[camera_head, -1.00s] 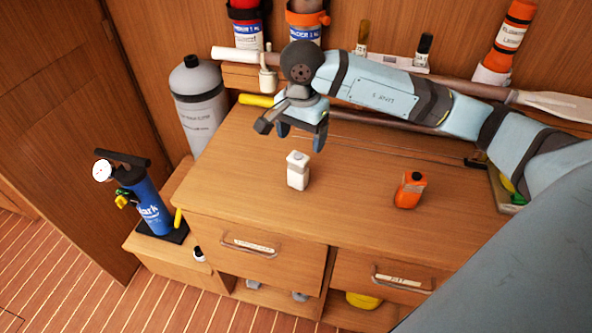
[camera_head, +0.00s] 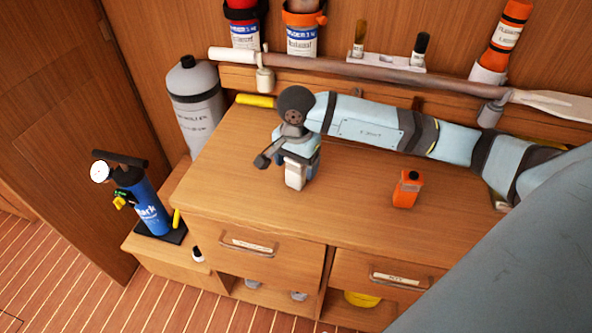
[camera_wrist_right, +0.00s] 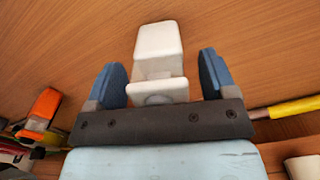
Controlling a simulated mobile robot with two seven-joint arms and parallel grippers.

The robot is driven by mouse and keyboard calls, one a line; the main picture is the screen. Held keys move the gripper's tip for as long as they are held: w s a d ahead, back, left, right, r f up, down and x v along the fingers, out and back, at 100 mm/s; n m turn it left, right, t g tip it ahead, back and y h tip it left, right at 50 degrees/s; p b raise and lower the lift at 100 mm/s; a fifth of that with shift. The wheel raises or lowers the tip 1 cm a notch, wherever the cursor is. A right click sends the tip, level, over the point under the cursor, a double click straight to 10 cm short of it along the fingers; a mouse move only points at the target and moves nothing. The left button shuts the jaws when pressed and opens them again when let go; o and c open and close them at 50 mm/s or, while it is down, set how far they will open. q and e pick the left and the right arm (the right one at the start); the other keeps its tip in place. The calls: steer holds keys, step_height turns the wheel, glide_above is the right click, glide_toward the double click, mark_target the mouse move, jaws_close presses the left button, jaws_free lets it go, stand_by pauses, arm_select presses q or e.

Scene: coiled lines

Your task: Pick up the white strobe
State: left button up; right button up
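The white strobe (camera_head: 295,174) is a small white block standing on the wooden counter (camera_head: 240,170). My right gripper (camera_head: 298,163) is over it, pointing down, and hides its upper part in the head view. In the right wrist view the strobe (camera_wrist_right: 159,62) lies between the two blue fingers of the gripper (camera_wrist_right: 165,80). The fingers are open, with a gap showing on each side of the strobe. My left gripper is not in view.
An orange device (camera_head: 407,188) stands on the counter to the right of the strobe. A long paddle (camera_head: 380,72) is mounted along the wall behind. A grey cylinder (camera_head: 196,105) and a blue pump (camera_head: 148,205) stand at left. The counter's front middle is clear.

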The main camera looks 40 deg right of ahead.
steer(key=c, duration=1)
